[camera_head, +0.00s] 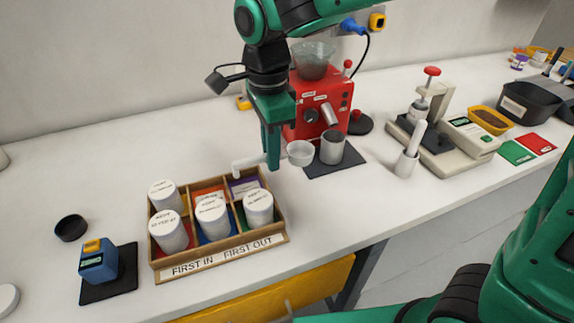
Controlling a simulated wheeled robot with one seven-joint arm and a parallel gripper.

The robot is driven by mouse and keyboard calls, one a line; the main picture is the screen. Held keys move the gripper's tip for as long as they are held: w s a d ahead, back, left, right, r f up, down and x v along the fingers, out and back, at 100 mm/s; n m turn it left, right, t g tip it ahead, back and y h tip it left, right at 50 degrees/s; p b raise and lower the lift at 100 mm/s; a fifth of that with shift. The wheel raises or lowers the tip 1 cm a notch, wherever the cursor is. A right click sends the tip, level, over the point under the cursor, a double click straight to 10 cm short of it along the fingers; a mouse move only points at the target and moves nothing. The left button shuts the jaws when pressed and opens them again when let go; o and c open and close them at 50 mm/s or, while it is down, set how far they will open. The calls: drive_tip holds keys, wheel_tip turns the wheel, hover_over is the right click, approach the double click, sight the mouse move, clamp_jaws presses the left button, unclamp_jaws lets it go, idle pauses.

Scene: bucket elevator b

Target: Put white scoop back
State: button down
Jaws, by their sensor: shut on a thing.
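My gripper (271,165) points down and is shut on the white scoop. The white scoop's bowl (300,154) sticks out to the right of the fingers, and its handle (248,163) sticks out to the left. The fingers hide the middle of the scoop. The scoop appears above the counter, between the back right corner of the wooden box (284,238) and the red machine. The box is labelled "FIRST IN FIRST OUT" and holds several white-lidded containers in coloured compartments.
The red machine (318,90) stands behind my gripper, with a grey cup (332,147) on a dark mat. A white holder (406,164) with a pestle-like stick and a tamping stand (445,140) are further right. A blue device (98,261) sits left. The back left counter is clear.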

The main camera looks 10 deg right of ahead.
drive_tip(key=shift+w+d+f, duration=0.6)
drive_tip(key=shift+d+f, duration=0.05)
drive_tip(key=shift+f, duration=0.55)
drive_tip(key=shift+w+d+f, duration=0.6)
drive_tip(key=shift+d+f, duration=0.05)
drive_tip(key=shift+f, duration=0.55)
drive_tip(key=shift+w+d+f, duration=0.6)
drive_tip(key=shift+d+f, duration=0.05)
drive_tip(key=shift+f, duration=0.55)
drive_tip(key=shift+f, duration=0.6)
drive_tip(key=c, duration=1.8)
unclamp_jaws()
wheel_tip(320, 180, up, 13)
drive_tip(key=shift+r, duration=0.1)
